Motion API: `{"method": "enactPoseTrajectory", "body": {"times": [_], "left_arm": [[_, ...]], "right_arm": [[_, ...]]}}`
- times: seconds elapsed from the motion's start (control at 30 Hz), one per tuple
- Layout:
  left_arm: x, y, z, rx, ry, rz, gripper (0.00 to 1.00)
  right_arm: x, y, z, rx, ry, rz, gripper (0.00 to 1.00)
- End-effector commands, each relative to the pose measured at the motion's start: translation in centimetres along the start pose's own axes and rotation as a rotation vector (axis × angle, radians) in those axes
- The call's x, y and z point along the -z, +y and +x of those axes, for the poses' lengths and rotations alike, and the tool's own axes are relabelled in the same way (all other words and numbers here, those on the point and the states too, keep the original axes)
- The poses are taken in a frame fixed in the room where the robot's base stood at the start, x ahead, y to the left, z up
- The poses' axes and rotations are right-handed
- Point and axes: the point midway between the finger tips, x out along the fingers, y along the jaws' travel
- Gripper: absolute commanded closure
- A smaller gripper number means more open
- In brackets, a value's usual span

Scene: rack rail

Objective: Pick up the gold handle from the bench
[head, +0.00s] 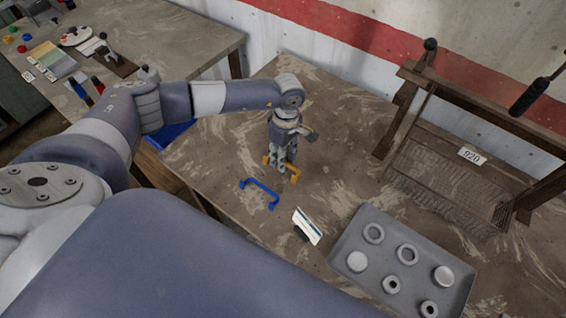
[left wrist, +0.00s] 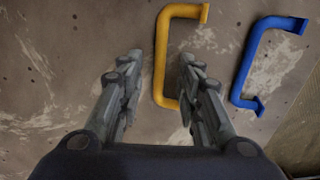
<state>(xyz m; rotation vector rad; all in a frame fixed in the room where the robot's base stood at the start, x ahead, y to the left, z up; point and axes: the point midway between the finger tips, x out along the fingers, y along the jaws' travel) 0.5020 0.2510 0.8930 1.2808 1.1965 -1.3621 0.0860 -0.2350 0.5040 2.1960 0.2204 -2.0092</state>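The gold handle (head: 294,175) lies on the bench (head: 225,165), mostly hidden behind my left gripper in the head view. In the left wrist view the gold handle (left wrist: 161,62) is a U-shaped bar, its long side running between the fingers. My left gripper (head: 281,165) points down over it. In the left wrist view the left gripper (left wrist: 160,65) is open, with a finger on either side of the bar and a gap to each. I cannot tell how far the fingertips are above the bench. My right gripper is not in view.
A blue handle (head: 260,193) lies close by, also right of the gold one in the left wrist view (left wrist: 250,65). A small white card (head: 307,226) stands nearby. A grey tray (head: 345,238) with several round parts and a wooden rack (head: 420,150) are to the right.

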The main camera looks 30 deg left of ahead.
Motion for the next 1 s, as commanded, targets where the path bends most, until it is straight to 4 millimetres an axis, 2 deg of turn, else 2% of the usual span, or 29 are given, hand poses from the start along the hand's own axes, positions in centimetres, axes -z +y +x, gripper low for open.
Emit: {"method": "enactPoseTrajectory", "body": {"times": [0.17, 0.3, 0.33, 0.77, 1.0], "left_arm": [[0.0, 0.0, 0.1, 0.0, 0.0, 0.0, 0.67], [0.0, 0.0, 0.0, -0.001, -0.001, 0.0, 0.96], [0.0, 0.0, 0.0, -0.001, -0.001, 0.0, 1.0], [0.0, 0.1, -0.1, -0.002, -0.001, 0.0, 1.0], [0.0, 0.0, -1.9, -0.006, -0.001, 0.001, 1.0]], "right_arm": [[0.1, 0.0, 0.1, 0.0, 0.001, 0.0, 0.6], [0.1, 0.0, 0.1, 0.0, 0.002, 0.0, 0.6], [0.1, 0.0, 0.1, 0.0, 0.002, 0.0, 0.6], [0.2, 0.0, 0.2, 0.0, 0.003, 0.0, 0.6], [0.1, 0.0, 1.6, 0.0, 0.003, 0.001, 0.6]]}}
